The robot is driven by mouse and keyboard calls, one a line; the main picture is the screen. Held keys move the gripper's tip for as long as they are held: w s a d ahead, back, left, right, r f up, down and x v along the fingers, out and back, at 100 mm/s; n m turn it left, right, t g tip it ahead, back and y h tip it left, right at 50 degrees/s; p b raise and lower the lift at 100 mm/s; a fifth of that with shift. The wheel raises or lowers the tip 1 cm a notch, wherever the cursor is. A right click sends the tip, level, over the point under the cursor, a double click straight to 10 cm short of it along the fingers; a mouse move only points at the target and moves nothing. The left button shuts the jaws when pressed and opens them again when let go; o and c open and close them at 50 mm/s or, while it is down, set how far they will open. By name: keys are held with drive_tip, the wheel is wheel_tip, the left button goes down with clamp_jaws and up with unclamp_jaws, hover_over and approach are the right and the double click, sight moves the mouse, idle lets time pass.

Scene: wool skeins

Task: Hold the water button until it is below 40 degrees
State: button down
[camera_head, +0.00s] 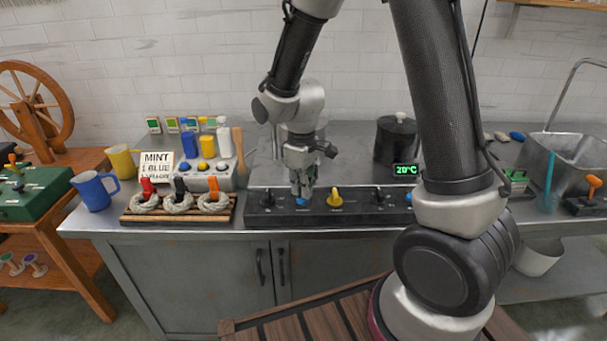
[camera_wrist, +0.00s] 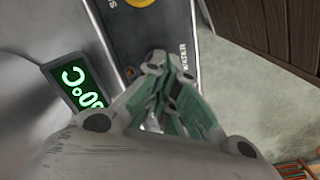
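The green-lit display (camera_head: 405,170) reads 20°C in the head view. In the wrist view the display (camera_wrist: 75,88) is partly hidden by my gripper. A dark control panel (camera_head: 372,217) lies along the counter front with a yellow knob (camera_head: 335,198) and black knobs. My gripper (camera_head: 302,194) points down over the panel, left of the yellow knob, fingers together. In the wrist view, the closed fingers (camera_wrist: 165,112) cover part of the panel, beside partly readable lettering.
A black lidded pot (camera_head: 396,138) stands behind the panel. Left are a rack with several wool skeins (camera_head: 178,203), a small sign (camera_head: 157,165) and a blue mug (camera_head: 94,190). A metal sink (camera_head: 570,150) is at right. My arm hides part of the counter.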

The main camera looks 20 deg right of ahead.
drive_tip(key=shift+f, duration=0.7)
drive_tip(key=shift+r, duration=0.1)
idle(4.9)
wheel_tip(320, 180, up, 7)
drive_tip(key=shift+f, duration=0.1)
idle(0.6)
drive_tip(key=s+d+r+m+t, duration=0.4)
drive_tip(key=s+d+r+m, duration=0.4)
drive_tip(key=s+d+r, duration=0.7)
drive_tip(key=s+r, duration=0.2)
drive_tip(key=s, duration=0.2)
